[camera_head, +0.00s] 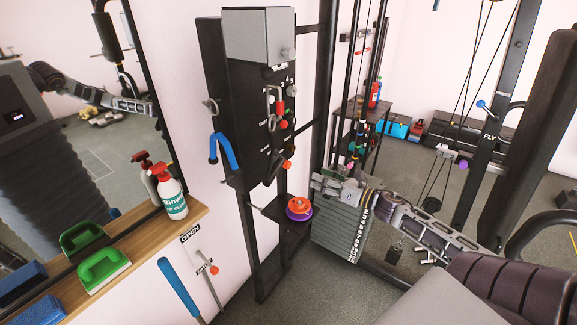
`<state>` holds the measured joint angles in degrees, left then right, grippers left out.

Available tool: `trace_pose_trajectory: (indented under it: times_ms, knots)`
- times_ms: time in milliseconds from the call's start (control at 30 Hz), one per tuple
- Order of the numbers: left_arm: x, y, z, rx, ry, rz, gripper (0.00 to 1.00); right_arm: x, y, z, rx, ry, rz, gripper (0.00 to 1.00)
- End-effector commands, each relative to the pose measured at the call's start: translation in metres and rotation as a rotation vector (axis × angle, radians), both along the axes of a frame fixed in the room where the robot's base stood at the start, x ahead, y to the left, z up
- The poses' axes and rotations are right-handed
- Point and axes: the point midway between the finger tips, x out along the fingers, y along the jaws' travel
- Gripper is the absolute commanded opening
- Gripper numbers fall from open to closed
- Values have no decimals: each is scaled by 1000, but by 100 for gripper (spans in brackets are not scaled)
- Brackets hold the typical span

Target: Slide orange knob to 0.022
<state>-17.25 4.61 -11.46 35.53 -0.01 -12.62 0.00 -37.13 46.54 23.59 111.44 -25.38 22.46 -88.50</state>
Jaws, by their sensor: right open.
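A dark upright panel box (241,95) with a grey top stands in the middle. On its right face are a red-orange knob (280,107), an orange knob (284,124) below it and a lower orange knob (287,165). I cannot tell which one the task means. My right gripper (322,185) comes in from the right, to the right of and a little below the lower knob. It is open and looks clear of the knobs. My left gripper is not in view.
An orange and purple disc stack (299,206) sits on a low shelf left of my right gripper. A numbered weight stack (342,236) and cables stand close to my right arm. Grey floor is open at the lower middle.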

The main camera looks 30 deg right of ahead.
Motion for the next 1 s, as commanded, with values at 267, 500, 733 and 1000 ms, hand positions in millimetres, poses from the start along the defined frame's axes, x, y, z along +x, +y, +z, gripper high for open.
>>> trace_pose_trajectory:
  times_ms: [267, 500, 733, 1000]
  knots:
    - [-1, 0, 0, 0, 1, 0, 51, 0, 1, 0, -118, -50, 4, 48]
    - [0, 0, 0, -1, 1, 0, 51, 0, 1, 0, -122, -51, 4, 48]
    - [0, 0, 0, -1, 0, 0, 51, 1, 1, 0, -120, -52, 4, 48]
    - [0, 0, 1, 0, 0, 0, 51, 11, 5, 1, -118, -52, 3, 48]
